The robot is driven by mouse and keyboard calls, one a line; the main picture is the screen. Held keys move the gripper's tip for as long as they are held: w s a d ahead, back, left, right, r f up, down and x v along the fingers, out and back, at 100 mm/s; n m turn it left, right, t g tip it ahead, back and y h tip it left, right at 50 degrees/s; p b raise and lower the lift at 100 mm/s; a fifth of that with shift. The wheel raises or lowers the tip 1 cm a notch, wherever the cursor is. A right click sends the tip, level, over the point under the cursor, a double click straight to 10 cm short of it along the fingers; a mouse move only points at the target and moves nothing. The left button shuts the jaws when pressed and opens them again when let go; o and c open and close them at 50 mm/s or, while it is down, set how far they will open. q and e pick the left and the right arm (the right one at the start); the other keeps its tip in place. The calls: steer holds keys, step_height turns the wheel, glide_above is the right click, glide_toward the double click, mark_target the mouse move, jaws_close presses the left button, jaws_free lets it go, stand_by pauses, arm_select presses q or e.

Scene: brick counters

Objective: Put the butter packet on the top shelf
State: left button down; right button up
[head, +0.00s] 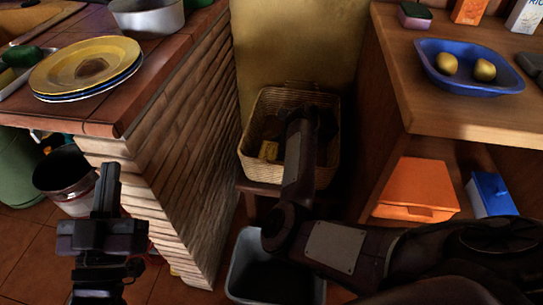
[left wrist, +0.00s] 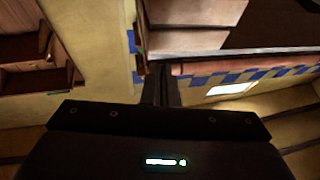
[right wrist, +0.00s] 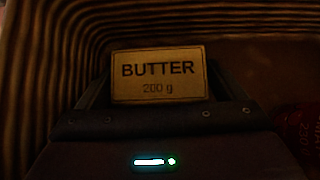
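The butter packet (right wrist: 158,76), a pale box lettered "BUTTER 200 g", shows upright in the right wrist view. The right gripper (right wrist: 160,80) has one finger along each side of it; whether they press on it cannot be told. My right arm reaches down into the wicker basket (head: 250,112), and its fingers are hidden in the head view. My left gripper (head: 106,185) is shut and empty beside the brick counter. Which surface is the top shelf is unclear.
The basket stands on a small stool between the brick counter and a wooden counter (head: 440,110). A grey bin (head: 245,285) is below. Plates (head: 85,65) lie left, a blue bowl (head: 470,70) right. An orange box (head: 415,188) sits under the right counter.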

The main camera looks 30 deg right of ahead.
steer(key=c, duration=0.8)
steer(key=shift+r, duration=0.1)
steer(key=shift+c, duration=0.2)
